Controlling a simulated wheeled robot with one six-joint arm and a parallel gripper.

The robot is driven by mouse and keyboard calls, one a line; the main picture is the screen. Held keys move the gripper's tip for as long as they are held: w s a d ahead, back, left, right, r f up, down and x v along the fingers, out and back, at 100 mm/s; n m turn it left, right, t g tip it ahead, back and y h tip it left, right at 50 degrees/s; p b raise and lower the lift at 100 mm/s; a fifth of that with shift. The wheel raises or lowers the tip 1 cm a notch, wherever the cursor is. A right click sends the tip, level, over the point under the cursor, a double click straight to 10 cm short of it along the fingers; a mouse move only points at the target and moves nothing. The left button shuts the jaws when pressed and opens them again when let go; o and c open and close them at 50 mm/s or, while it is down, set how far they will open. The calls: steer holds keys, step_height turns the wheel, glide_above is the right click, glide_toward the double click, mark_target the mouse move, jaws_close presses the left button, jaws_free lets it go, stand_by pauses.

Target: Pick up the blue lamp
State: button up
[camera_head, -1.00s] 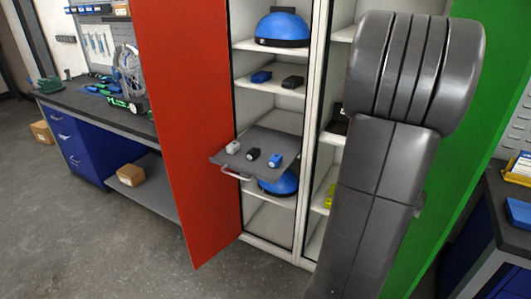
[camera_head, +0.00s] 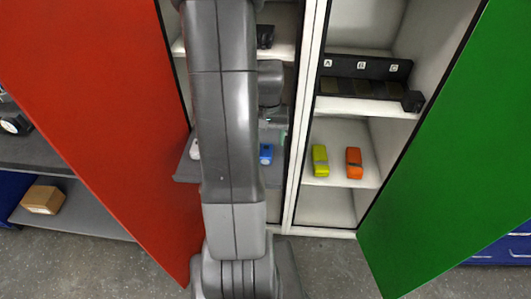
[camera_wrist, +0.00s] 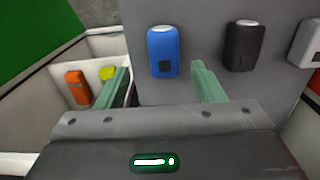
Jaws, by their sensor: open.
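The blue lamp (camera_wrist: 163,50) lies on a grey pull-out tray (camera_wrist: 195,30) in the wrist view. It also shows in the head view (camera_head: 266,154), just right of my arm. My gripper (camera_wrist: 160,82) is open, with its two green fingers apart. In the wrist view the blue lamp appears beyond the fingertips, between their lines, and the gripper looks empty. A black lamp (camera_wrist: 243,45) and a white lamp (camera_wrist: 312,42) lie beside it on the tray. In the head view my arm hides the black lamp and much of the tray; the gripper (camera_head: 275,128) is only partly visible.
A red door (camera_head: 100,110) and a green door (camera_head: 440,160) stand open on either side. The right compartment holds a yellow lamp (camera_head: 320,160), an orange lamp (camera_head: 353,163) and a black rack (camera_head: 365,80) marked A, B, C. A white divider (camera_head: 303,130) stands right of the tray.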

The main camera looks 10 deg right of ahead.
steer(key=shift+w+a+f, duration=0.35)
steer(key=shift+f, duration=0.15)
steer(key=shift+s+f, duration=0.15)
steer(key=shift+f, duration=0.2)
steer(key=shift+s+d+f+p, duration=0.15)
steer(key=shift+f+p, duration=0.15)
steer(key=shift+f, duration=1.9)
steer(key=shift+c, duration=0.2)
steer(key=c, duration=1.1)
